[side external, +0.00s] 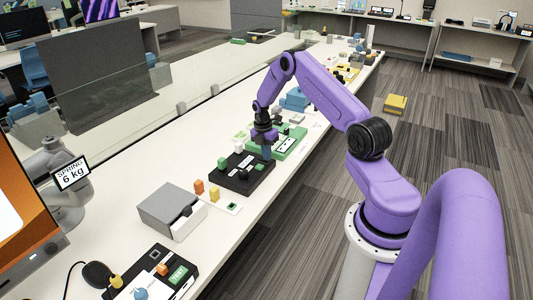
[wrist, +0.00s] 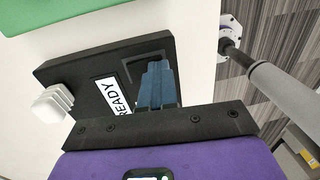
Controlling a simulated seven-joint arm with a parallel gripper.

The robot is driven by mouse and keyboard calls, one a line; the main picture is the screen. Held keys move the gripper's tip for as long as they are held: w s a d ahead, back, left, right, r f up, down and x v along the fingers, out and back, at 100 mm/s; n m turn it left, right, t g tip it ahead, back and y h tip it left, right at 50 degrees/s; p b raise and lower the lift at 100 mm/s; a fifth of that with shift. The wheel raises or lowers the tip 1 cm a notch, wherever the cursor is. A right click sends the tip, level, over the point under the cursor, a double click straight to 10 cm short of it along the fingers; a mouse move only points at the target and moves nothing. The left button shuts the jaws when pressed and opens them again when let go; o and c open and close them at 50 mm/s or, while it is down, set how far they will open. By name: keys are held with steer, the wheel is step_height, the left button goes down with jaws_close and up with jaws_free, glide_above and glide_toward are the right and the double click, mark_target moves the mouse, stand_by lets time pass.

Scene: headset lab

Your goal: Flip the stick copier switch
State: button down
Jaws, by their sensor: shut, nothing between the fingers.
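In the side external view my gripper (side external: 267,153) points down over the long worktable, at the right end of a black board with green pieces (side external: 240,178). In the wrist view the blue fingers of my gripper (wrist: 157,72) are together, with nothing between them. They are over or against a black panel (wrist: 80,68) bearing a white "READY" label (wrist: 113,95). I cannot tell whether they touch it. A dark angled outline (wrist: 135,62) shows beside the fingertips. No switch lever can be made out; the fingers hide part of the panel.
White blocks (wrist: 52,103) stand at the panel's left edge. A green board (side external: 291,142) lies behind the black board. A grey box (side external: 165,211), orange and yellow blocks (side external: 214,195) and another black device (side external: 178,275) stand nearer the camera. White tabletop shows between them.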

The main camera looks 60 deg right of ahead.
steer(key=shift+w, duration=0.15)
steer(key=shift+w+r, duration=0.15)
steer(key=shift+w, duration=0.5)
steer(key=shift+r, duration=0.1)
step_height(320, 180, up, 14)
steer(key=s, duration=0.1)
steer(key=shift+s, duration=0.4)
stand_by(0.3)
